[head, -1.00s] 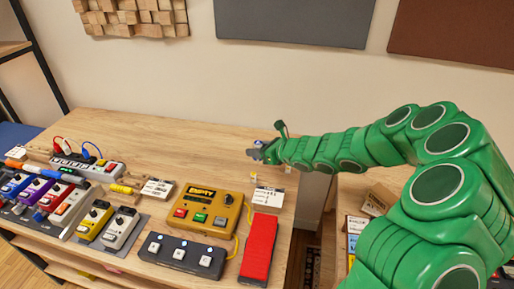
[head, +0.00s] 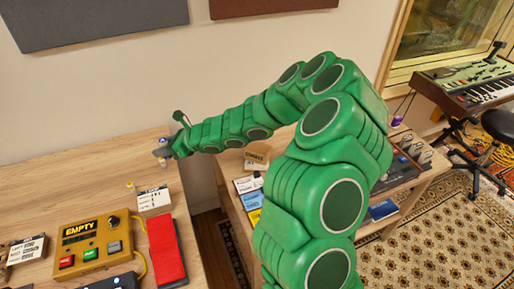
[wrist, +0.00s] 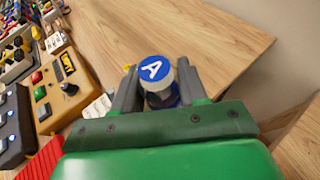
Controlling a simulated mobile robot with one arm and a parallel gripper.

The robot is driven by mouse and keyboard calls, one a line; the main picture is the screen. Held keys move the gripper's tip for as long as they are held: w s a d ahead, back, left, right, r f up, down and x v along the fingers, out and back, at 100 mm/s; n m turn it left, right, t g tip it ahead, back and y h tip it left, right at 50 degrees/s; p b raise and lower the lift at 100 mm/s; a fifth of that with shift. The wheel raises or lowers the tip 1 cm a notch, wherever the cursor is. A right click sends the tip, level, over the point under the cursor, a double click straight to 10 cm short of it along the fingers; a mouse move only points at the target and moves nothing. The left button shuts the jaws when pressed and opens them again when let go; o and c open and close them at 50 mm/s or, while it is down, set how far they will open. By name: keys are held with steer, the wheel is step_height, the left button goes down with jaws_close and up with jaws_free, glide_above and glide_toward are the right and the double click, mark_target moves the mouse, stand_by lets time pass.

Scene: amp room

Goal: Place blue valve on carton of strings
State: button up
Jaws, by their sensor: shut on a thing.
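A small brown carton (head: 257,156), probably the carton of strings, stands on the second table to the right. Its lettering is too small to read, and my arm passes close by it.
A yellow "EMPTY" pedal (head: 87,243), a red pedal (head: 166,249) and a white card (head: 153,199) are on the pedal table. White, yellow and blue boxes (head: 250,199) lie below the carton. A gap separates the tables. A keyboard (head: 470,83) and stool are at right.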

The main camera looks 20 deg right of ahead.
steer(key=s+d+r+m+t+h, duration=0.15)
steer(key=s+d, duration=0.35)
steer(key=d, duration=1)
steer(key=s+d+r+m+t+h, duration=0.1)
steer(key=s+d+m+t+h, duration=0.3)
steer(key=d, duration=1.2)
steer(key=g+y, duration=0.1)
steer(key=y, duration=0.1)
glide_above(257, 146)
steer(key=shift+n+h, duration=0.25)
steer(key=shift+n, duration=0.1)
steer(key=f, duration=0.9)
steer(key=shift+s+a+f, duration=0.1)
steer(key=shift+s+f, duration=0.15)
steer(key=shift+f, duration=0.15)
steer(key=shift+w+f, duration=0.3)
steer(key=shift+f, duration=1.55)
steer(key=o, duration=1.1)
steer(key=shift+c, duration=0.2)
